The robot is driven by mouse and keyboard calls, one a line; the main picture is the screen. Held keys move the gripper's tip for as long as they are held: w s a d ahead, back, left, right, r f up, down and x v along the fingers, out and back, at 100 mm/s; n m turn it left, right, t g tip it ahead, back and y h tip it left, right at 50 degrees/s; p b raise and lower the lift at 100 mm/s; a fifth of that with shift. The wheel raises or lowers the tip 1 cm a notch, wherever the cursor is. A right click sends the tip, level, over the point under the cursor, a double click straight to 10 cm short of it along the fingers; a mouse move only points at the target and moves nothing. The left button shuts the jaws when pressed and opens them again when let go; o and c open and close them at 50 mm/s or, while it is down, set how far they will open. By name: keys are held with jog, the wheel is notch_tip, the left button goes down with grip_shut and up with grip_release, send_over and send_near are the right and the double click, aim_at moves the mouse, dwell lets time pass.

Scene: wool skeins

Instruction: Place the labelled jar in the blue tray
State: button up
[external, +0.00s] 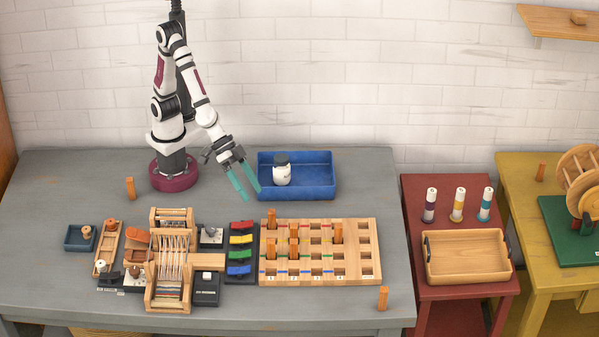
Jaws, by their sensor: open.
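The labelled jar (282,171) is white with a dark lid. It stands upright inside the blue tray (318,187), in the tray's left half, at the back of the grey table. My gripper (244,182) has teal fingers that are spread apart and empty. It points down just left of the tray, near its left wall, and is apart from the jar. Whether a fingertip touches the tray wall cannot be told.
A wooden slotted board (350,262) with several orange pegs lies in front of the tray. A small loom (172,260) and a rack of coloured pieces (240,250) stand to its left. A red side table (462,290) holds a wooden tray (467,276) and spools.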

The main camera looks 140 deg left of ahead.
jog(key=s+d+r+m+g+h, duration=0.15)
jog(key=s+m, duration=0.25)
jog(key=s, duration=0.4)
jog(key=s+d+m+g+h, duration=0.1)
jog(key=s+m+g, duration=0.25)
jog(key=s, duration=0.45)
jog(key=s+a+m+g+y, duration=0.4)
jog(key=s+a, duration=0.5)
jog(key=s, duration=0.5)
jog(key=shift+s+a+r, duration=0.15)
jog(key=shift+a+r, duration=0.05)
jog(key=shift+r, duration=0.15)
